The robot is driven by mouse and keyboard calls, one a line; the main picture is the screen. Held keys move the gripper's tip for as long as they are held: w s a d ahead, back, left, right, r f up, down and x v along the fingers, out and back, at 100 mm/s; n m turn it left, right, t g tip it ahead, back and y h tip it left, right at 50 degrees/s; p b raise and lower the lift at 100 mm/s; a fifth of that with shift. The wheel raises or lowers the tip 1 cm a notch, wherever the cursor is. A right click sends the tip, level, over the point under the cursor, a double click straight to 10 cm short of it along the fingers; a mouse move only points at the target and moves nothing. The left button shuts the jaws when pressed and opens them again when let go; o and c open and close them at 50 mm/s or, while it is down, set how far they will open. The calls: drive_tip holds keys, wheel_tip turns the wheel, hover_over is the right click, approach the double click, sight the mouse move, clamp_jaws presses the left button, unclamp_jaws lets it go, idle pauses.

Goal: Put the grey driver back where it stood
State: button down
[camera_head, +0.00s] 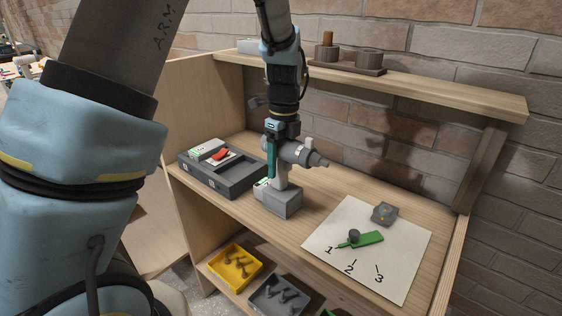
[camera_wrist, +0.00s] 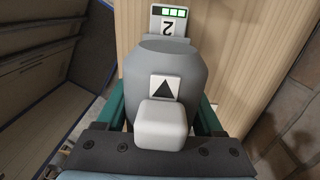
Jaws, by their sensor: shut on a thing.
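The grey driver (camera_head: 278,203) is upright at the bench's front edge, its nose pointing right. Its block-shaped base is at or just above the bench top; I cannot tell whether it touches. My gripper (camera_head: 271,158) points down and is shut on the driver's upper body. In the wrist view the driver (camera_wrist: 165,62) lies between my teal fingers (camera_wrist: 163,118), with a triangle label on its body and a "2" with green bars on its base. A white sheet (camera_head: 340,215) marked 1, 2, 3 lies to its right.
A dark case (camera_head: 238,185) with a red item (camera_head: 221,154) stands left of the driver. A green tool (camera_head: 368,239) and a grey block (camera_head: 384,212) lie on the sheet. Yellow (camera_head: 252,278) and grey (camera_head: 262,298) bins sit below. A shelf (camera_head: 450,92) overhangs the back.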

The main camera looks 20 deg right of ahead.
unclamp_jaws()
drive_tip(key=shift+f, duration=0.1)
drive_tip(key=r, duration=0.4)
drive_tip(key=r+b, duration=0.1)
drive_tip(key=r, duration=0.3)
drive_tip(key=r+b, duration=0.1)
drive_tip(key=r, duration=0.3)
drive_tip(key=shift+w+d+r, duration=0.1)
drive_tip(key=shift+d+r, duration=0.05)
drive_tip(key=shift+d, duration=0.15)
